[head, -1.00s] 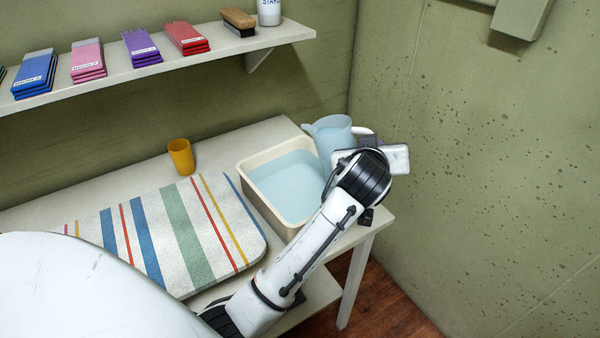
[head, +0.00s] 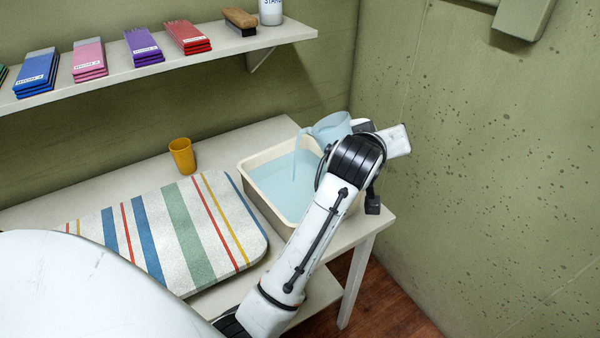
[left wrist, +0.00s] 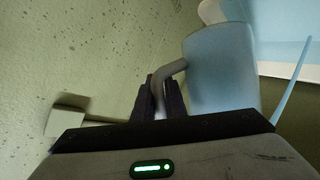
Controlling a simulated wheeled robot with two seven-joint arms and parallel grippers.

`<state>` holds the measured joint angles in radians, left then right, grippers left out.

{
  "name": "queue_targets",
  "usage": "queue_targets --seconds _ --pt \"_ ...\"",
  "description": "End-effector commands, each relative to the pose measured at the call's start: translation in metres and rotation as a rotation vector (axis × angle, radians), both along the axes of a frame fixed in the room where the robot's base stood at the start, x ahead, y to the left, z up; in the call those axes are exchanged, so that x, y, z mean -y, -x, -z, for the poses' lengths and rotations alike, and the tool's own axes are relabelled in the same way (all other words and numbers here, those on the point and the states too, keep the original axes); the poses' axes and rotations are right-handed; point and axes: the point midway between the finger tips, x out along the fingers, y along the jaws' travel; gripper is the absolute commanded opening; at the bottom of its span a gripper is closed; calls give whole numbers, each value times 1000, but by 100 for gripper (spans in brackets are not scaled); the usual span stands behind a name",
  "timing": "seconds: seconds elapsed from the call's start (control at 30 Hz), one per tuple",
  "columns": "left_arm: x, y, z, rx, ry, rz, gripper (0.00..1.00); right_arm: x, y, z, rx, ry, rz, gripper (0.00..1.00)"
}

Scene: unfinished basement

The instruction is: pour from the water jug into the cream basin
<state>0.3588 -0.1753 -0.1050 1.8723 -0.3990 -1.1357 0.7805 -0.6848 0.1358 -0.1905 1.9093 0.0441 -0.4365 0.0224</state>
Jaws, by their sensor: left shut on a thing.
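The pale blue water jug (head: 331,126) is tilted to the left over the back right of the cream basin (head: 256,192). A thin stream of water (head: 296,152) runs from its spout into the basin, which holds light blue water (head: 283,182). My left gripper (head: 364,127) is at the jug's right side, partly hidden by my wrist. In the left wrist view its dark fingers (left wrist: 165,98) are shut on the grey jug handle (left wrist: 171,73), with the jug body (left wrist: 222,70) beside them and the stream (left wrist: 294,88) to the right. My right gripper is not in view.
A striped mat (head: 172,228) lies left of the basin, with an orange cup (head: 182,156) behind it. A wall shelf (head: 180,62) with stacked colored packs and a brush (head: 240,20) is above. The green wall (head: 480,170) stands close at the right.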

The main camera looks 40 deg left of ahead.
Motion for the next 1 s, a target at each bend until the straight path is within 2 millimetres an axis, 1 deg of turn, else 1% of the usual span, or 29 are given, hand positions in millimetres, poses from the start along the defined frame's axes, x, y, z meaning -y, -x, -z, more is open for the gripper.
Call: queue_targets --seconds 0.03,0.7,1.0 --pt "-1 0 -3 8 10 0 0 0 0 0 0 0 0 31" --pt "-1 0 -12 34 127 0 0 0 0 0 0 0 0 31" --pt "4 -1 -16 41 154 1 0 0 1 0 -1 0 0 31"
